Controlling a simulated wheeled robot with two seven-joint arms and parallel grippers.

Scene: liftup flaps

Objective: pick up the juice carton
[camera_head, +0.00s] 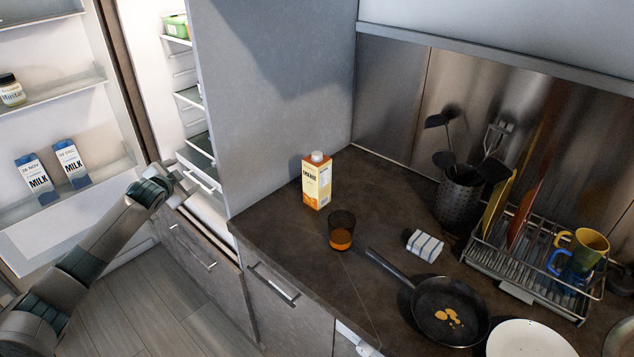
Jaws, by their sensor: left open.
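The juice carton (317,181) is a small yellow and orange box with a white cap. It stands upright on the dark countertop, near the tall grey cabinet side. My left gripper (187,178) is at the end of the arm coming in from the left, in front of the open fridge. It is open, and it is well to the left of the carton, apart from it. My right gripper does not show.
A glass with orange drink (341,231) stands just in front of the carton. A frying pan (450,311), a striped cloth or sponge (425,246), a utensil holder (459,202) and a dish rack (530,262) fill the counter's right. The tall cabinet side (275,110) stands between fridge and counter.

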